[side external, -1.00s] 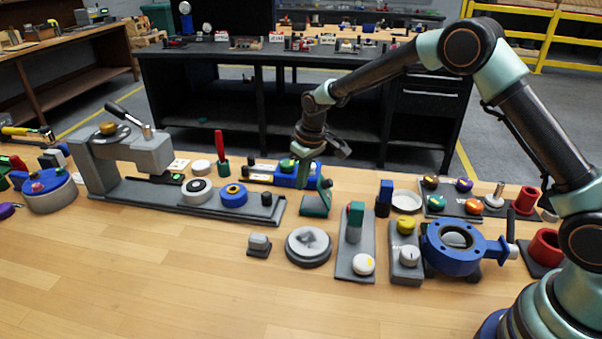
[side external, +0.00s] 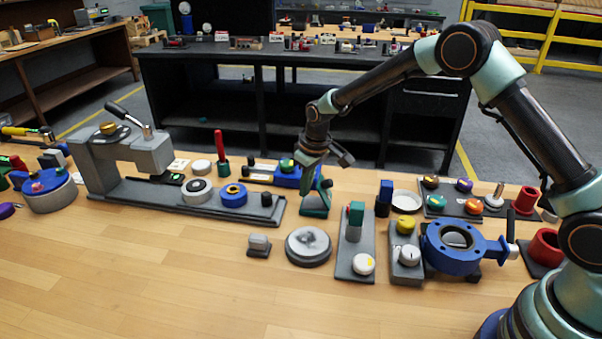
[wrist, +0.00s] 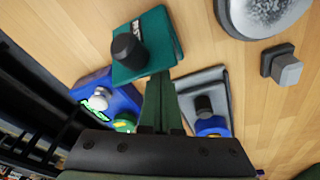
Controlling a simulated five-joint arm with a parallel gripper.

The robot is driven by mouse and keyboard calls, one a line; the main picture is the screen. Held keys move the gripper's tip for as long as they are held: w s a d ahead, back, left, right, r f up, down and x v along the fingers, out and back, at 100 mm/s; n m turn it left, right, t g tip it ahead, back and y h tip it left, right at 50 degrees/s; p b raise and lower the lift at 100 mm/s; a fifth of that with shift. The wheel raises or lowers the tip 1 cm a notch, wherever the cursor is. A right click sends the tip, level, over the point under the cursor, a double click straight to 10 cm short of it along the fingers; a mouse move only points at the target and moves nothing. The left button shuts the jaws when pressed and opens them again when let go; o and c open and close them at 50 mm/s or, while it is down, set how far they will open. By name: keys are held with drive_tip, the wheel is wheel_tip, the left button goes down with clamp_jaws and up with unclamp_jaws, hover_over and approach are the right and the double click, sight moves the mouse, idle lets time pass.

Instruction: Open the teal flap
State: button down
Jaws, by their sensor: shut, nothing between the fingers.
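The teal flap (side external: 314,208) is on the bench in the middle of the side view, with a dark knob (side external: 327,184) at its upper right. In the wrist view a teal panel (wrist: 167,30) with white lettering and a dark knob (wrist: 128,48) lies just beyond my fingertips. My gripper (side external: 305,190) points down at the left side of the flap. Its green fingers are together and empty, and their tips (wrist: 159,76) look very close to the panel's edge. I cannot tell whether they touch it. The gripper partly hides the flap in the side view.
A blue block (side external: 287,177) stands behind left of the flap. A grey fixture (side external: 180,200) is to the left. The bench's front left is clear.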

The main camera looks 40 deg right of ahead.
sight(321, 182)
drive_tip(key=shift+s+d, duration=0.4)
drive_tip(key=shift+d, duration=0.05)
drive_tip(key=shift+s+d, duration=1.55)
drive_tip(key=shift+w+a, duration=0.7)
drive_tip(key=shift+a, duration=0.05)
drive_tip(key=shift+w+a, duration=0.25)
drive_tip(key=shift+w+a, duration=0.1)
idle(0.3)
wheel_tip(321, 182, up, 8)
idle(1.3)
drive_tip(key=shift+r, duration=0.1)
